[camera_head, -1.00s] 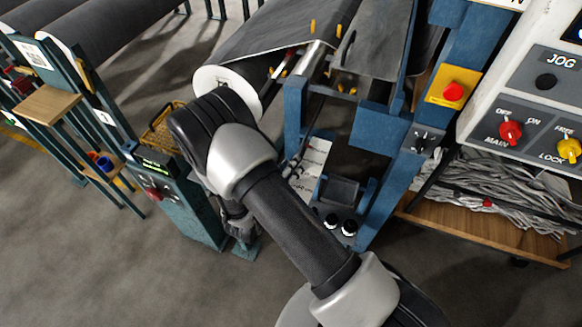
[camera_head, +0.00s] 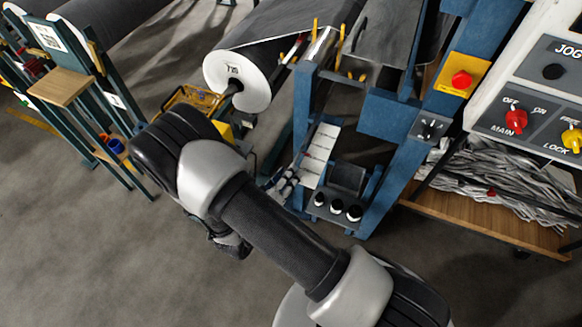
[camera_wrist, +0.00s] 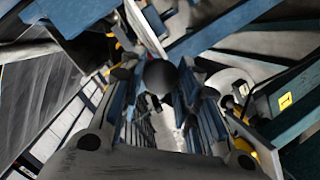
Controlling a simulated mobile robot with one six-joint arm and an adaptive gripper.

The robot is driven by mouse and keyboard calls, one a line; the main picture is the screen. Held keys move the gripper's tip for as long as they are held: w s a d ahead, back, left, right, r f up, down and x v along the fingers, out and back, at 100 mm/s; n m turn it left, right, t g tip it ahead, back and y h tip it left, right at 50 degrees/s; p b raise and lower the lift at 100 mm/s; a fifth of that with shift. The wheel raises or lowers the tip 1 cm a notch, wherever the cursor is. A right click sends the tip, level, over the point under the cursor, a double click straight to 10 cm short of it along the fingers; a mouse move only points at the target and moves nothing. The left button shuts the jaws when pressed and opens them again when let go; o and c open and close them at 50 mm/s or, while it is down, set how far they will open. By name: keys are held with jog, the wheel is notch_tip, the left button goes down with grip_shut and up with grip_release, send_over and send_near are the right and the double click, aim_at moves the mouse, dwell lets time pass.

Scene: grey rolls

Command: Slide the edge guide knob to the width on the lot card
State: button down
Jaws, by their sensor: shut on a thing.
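In the wrist view a dark round knob (camera_wrist: 160,76) sits between the fingers of my gripper (camera_wrist: 160,95), which is shut on it. In the head view my gripper (camera_head: 284,185) is beside the blue machine frame, left of a white ruled panel (camera_head: 320,157). The knob itself cannot be made out there. I cannot tell whether the white panel is the lot card or a scale; its writing is too small to read. Pale ruled strips (camera_wrist: 68,125) also show at the left of the wrist view.
A grey roll (camera_head: 238,80) with a marked white end face lies behind my arm. Black-and-white knobs (camera_head: 337,207) stand on a low shelf near my gripper. A red button (camera_head: 461,80) on yellow is at right.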

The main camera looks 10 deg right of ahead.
jog(key=c, duration=1.2)
grip_release()
jog(key=shift+s+a, duration=0.1)
jog(key=shift+a, duration=0.05)
jog(key=v, duration=1.2)
